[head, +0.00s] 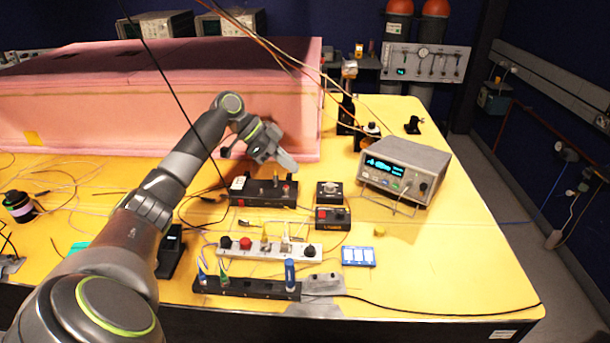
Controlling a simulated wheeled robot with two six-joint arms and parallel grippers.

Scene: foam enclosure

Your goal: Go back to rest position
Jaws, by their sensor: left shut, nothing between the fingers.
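My left arm comes in from the lower left and reaches over the yellow table (450,255). My left gripper (291,165) is at the arm's end, shut and empty. In the picture it lies just above a black box with knobs (262,194), in front of the pink foam enclosure (60,105); I cannot tell its exact height. My right gripper is not in view.
A grey meter with a lit display (405,168) stands at the right. Small black boxes (333,218), a white terminal strip (270,250) and a black strip (245,288) lie in front. Cables cross the table's left side. The table's right front is mostly clear.

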